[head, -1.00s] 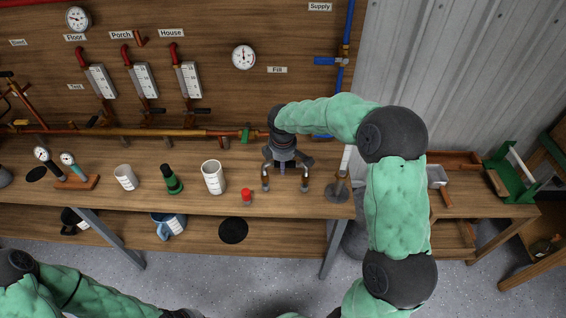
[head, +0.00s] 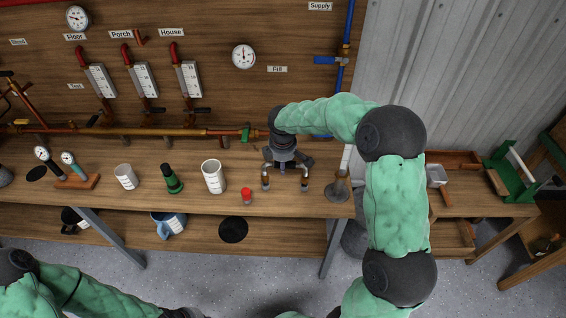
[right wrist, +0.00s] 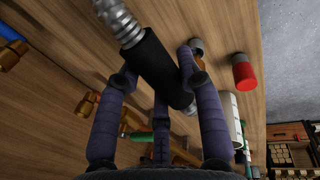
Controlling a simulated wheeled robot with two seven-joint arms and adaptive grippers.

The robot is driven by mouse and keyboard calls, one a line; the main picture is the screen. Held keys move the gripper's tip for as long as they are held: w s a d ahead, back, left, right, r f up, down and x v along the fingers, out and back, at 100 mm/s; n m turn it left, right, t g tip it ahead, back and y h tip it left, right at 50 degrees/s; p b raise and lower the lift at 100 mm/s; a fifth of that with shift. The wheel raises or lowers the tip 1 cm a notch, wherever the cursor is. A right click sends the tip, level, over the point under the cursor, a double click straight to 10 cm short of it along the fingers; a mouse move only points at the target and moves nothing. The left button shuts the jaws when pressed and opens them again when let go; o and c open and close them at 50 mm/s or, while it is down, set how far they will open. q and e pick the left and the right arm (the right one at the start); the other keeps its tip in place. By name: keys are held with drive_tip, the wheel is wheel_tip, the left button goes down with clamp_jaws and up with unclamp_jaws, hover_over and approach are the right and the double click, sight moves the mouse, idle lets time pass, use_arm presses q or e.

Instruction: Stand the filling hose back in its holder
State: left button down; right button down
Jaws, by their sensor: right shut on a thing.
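In the right wrist view the filling hose shows as a black sleeve (right wrist: 160,65) on a silver ribbed hose (right wrist: 118,22). My right gripper (right wrist: 158,75) has its dark fingers around the black sleeve, which lies slanted between them. In the head view the right gripper (head: 284,180) points down over the bench, right of the red-topped piece (head: 246,195); it mostly hides the hose. A grey round-based stand (head: 338,191) is just right of the gripper, apart from it; I cannot tell whether it is the holder. The left gripper is outside the view.
A pipe (head: 190,132) runs along the back. A green caddy (head: 512,172) is at the far right. Bare bench lies in front of the mugs.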

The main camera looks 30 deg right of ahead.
drive_tip(key=shift+f+b, duration=0.55)
drive_tip(key=shift+f, duration=0.55)
idle(0.4)
drive_tip(key=c, duration=0.7)
unclamp_jaws()
drive_tip(key=shift+s+a+r+p, duration=0.1)
drive_tip(key=shift+s+r+p, duration=0.05)
drive_tip(key=shift+r+p, duration=0.75)
drive_tip(key=shift+s+a+r+p, duration=0.1)
drive_tip(key=shift+s+r+p, duration=0.1)
drive_tip(key=shift+r+p, duration=0.65)
drive_tip(key=shift+s+a+r+p, duration=0.15)
drive_tip(key=shift+r+p, duration=0.35)
drive_tip(key=shift+r, duration=0.75)
drive_tip(key=r, duration=0.4)
drive_tip(key=s+r, duration=0.1)
drive_tip(key=r, duration=0.2)
drive_tip(key=s+a+r, duration=0.1)
drive_tip(key=r, duration=0.3)
drive_tip(key=shift+r, duration=0.35)
